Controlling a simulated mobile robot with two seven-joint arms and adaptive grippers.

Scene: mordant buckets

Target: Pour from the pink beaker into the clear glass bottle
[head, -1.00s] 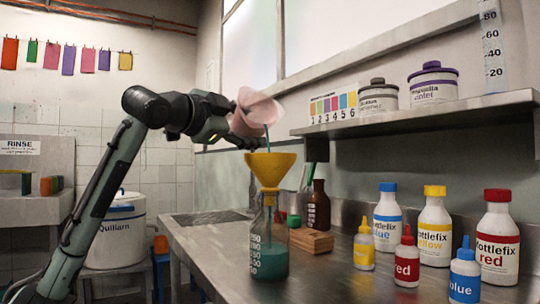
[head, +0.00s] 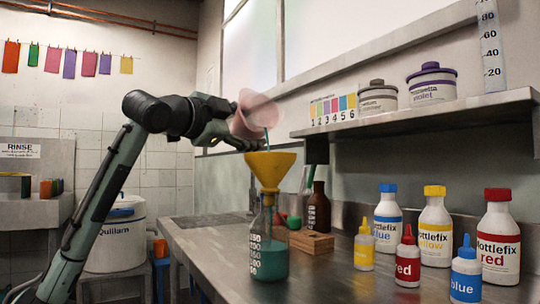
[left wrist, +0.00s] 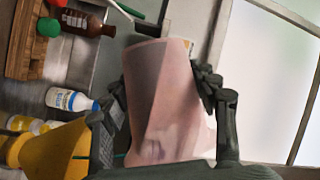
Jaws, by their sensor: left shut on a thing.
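The pink beaker (head: 255,113) is held tilted above the yellow funnel (head: 271,169), its mouth toward the right. A thin teal stream runs from its lip down into the funnel. My left gripper (head: 236,137) is shut on the beaker; in the left wrist view its fingers stand on both sides of the pink beaker (left wrist: 168,100). The funnel sits in the neck of the clear glass bottle (head: 268,236), which stands upright on the bench with teal liquid in its lower part. The funnel also shows in the left wrist view (left wrist: 55,152). My right gripper is in neither view.
Behind the bottle are a brown bottle (head: 318,208) and a wooden block (head: 311,242). Several labelled dye bottles, such as the red one (head: 498,238), stand at the right. A metal shelf (head: 430,112) overhangs the bench. The steel bench (head: 335,280) is clear in front.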

